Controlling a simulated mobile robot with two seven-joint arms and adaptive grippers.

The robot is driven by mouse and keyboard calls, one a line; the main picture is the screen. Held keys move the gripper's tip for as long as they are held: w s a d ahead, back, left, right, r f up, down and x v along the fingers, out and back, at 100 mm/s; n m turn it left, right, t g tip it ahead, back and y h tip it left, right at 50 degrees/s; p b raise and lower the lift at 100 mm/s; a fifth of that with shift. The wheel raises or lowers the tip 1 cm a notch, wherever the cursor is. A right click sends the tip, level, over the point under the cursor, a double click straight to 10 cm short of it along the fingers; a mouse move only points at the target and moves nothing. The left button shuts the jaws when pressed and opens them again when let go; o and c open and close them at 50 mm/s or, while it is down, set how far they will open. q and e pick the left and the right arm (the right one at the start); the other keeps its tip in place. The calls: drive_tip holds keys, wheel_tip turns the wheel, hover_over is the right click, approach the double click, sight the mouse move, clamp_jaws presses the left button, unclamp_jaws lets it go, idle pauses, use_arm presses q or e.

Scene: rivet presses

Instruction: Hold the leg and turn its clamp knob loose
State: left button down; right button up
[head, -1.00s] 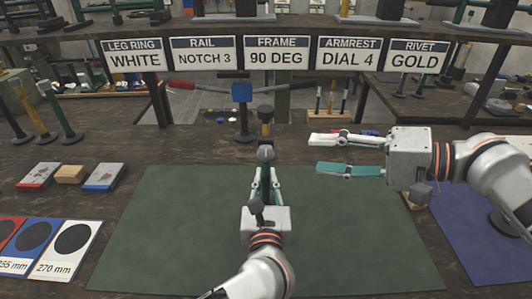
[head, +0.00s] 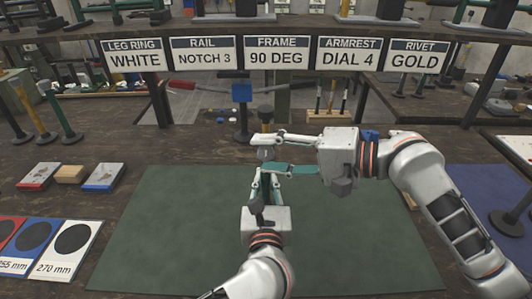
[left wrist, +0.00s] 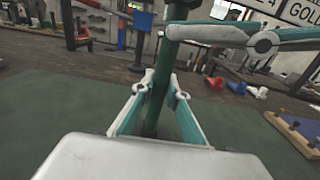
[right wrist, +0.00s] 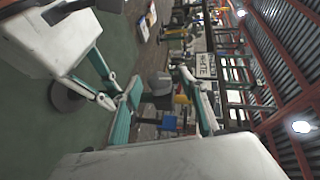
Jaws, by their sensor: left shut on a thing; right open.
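The green leg (left wrist: 157,100) stands upright between the fingers of my left gripper (left wrist: 160,84). My left gripper (head: 266,182) is shut on it above the green mat, and a dark round foot (right wrist: 68,97) shows below in the right wrist view. The grey clamp knob (right wrist: 159,83) is at the leg's top; in the head view it is partly covered by my right gripper (head: 262,154). My right gripper is open, its two fingers on either side of the knob. In the right wrist view gaps seem to remain between the fingers and the knob.
The green mat (head: 160,230) is mostly clear. A blue block on a dark stand (head: 242,93) and a yellow-and-black piece (head: 265,114) stand behind the grippers. Colored blocks (head: 103,177) and size cards (head: 68,250) lie at left. A blue mat (head: 480,240) is at right.

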drive_tip(key=shift+w+a+f, duration=0.1)
drive_tip(key=shift+w+a, duration=0.1)
drive_tip(key=shift+a, duration=0.3)
drive_tip(key=c, duration=1.1)
